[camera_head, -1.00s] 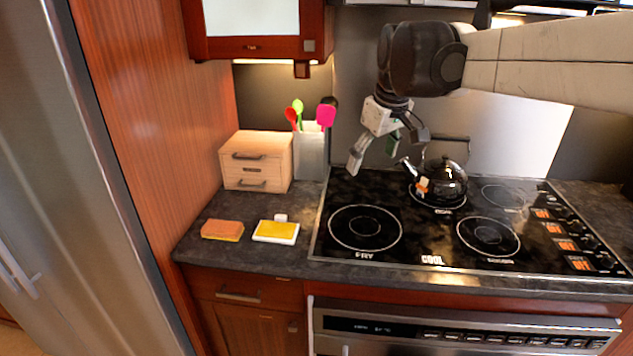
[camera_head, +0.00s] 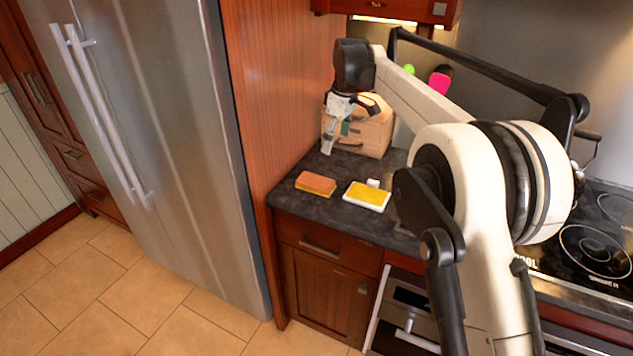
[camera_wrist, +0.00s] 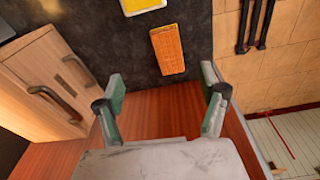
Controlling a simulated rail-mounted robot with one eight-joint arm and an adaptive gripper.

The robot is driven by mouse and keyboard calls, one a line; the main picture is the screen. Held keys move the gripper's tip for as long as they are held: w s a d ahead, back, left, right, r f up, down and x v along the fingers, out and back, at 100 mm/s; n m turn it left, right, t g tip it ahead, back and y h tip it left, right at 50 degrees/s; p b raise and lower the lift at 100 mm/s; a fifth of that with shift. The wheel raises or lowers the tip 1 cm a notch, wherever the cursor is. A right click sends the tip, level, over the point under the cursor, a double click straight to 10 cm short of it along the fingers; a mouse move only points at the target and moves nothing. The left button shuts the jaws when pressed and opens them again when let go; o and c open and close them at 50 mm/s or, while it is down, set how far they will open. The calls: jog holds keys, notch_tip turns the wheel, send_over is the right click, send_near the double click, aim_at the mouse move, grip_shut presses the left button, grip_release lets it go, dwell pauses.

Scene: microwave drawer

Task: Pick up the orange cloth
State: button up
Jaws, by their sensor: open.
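The orange cloth (camera_head: 316,183) looks like a flat orange pad with a yellow lower layer. It lies on the dark countertop (camera_head: 288,204), near the wooden side panel. It also shows in the wrist view (camera_wrist: 167,49), above and ahead of the fingers. My gripper (camera_head: 337,143) is open and empty. It hangs above the counter, in front of the small wooden drawer box and higher than the orange cloth. In the wrist view its two fingers (camera_wrist: 163,98) are spread apart, and nothing lies between them.
A yellow pad on a white base (camera_head: 367,196) lies just right of the orange cloth. The small wooden drawer box (camera_head: 368,135) stands behind them. The tall wooden panel (camera_head: 266,90) bounds the counter at left. The black stovetop (camera_head: 612,233) is at right.

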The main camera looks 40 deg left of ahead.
jog(key=n, duration=0.1)
send_over(316, 180)
jog(key=d, duration=0.2)
notch_tip(316, 180, down, 3)
jog(key=f, duration=0.3)
jog(key=a+f, duration=0.1)
jog(key=f, duration=0.1)
jog(key=f+p, duration=0.1)
jog(key=f, duration=0.2)
jog(key=shift+s+a+f, duration=0.2)
jog(key=shift+a+f, duration=0.05)
jog(key=shift+f, duration=0.1)
jog(key=shift+w+a+f+p, duration=0.15)
jog(key=shift+f+p, duration=0.2)
jog(key=shift+f, duration=0.95)
jog(key=shift+a+f+p, duration=0.1)
jog(key=shift+f+p, duration=0.25)
jog(key=shift+f, duration=0.9)
jog(key=c, duration=1.3)
jog(key=shift+o, duration=0.2)
jog(key=shift+r, duration=0.1)
